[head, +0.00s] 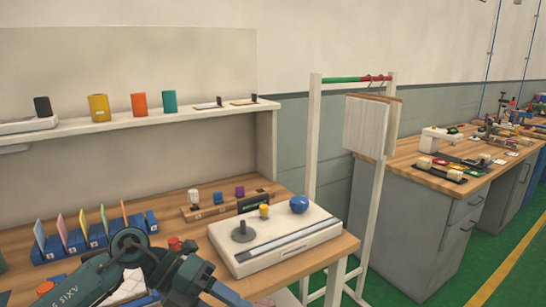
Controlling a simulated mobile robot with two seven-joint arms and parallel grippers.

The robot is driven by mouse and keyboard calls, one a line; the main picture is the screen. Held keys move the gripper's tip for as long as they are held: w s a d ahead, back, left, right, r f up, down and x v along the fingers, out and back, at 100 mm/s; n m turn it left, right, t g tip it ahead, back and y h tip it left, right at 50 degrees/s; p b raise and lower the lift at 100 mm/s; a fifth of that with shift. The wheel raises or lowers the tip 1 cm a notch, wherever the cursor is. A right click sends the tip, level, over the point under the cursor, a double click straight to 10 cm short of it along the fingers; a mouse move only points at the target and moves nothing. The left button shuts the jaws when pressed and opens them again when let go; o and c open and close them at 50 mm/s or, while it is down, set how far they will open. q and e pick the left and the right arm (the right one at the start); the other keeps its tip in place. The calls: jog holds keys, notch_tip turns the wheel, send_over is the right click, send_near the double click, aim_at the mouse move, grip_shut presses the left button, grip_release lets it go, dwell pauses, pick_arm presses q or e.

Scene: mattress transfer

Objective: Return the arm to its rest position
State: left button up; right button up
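My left arm (133,258), dark green-grey with lettering on its side, comes in at the bottom left. It bends at a round joint over the front of the wooden workbench (345,245) and runs down to the right, out of the bottom edge. Its gripper is below the frame, so I cannot see whether it holds anything. My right arm and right gripper do not show. The arm hides part of the bench top and some small items behind it.
A white device (275,240) with a grey knob, a yellow knob and a blue ball sits on the bench, right of the arm. Colored cards (80,230) stand in blue holders to the left. A white rack (384,190) stands beside the bench. Green floor (480,255) is clear at right.

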pick_arm(q)
jog(key=s+d+r+n+t+h, duration=0.25)
jog(key=d+n+t+h, duration=0.3)
jog(key=n+h, duration=0.3)
jog(key=a+f+n+t+y, duration=0.3)
jog(key=f+n+t+y, duration=0.1)
jog(key=n, duration=0.4)
jog(key=a+f+n+t+y+p, duration=0.1)
jog(key=a+f+n+t+y, duration=0.2)
jog(key=n, duration=0.4)
jog(key=s+a+f+n+t+y+p, duration=0.1)
jog(key=a+f+n+t+y, duration=0.2)
jog(key=f+n+t+y, duration=0.2)
notch_tip(320, 180, down, 2)
jog(key=n+y, duration=0.2)
jog(key=n, duration=0.1)
jog(key=shift+a+f+n, duration=0.25)
jog(key=shift+n, duration=0.1)
jog(key=s+a+f+n+g+y, duration=0.1)
jog(key=s+f, duration=0.2)
jog(key=s+f+n+g, duration=0.1)
jog(key=s+f+g, duration=0.1)
jog(key=s+f, duration=0.1)
jog(key=s+a+f+n+g+y, duration=0.1)
jog(key=s+f+n, duration=0.1)
jog(key=s+f, duration=0.1)
jog(key=shift+s+a+f+g+y, duration=0.25)
jog(key=shift+s+a+f+y, duration=0.05)
jog(key=shift+s+y, duration=0.05)
jog(key=shift+c, duration=0.2)
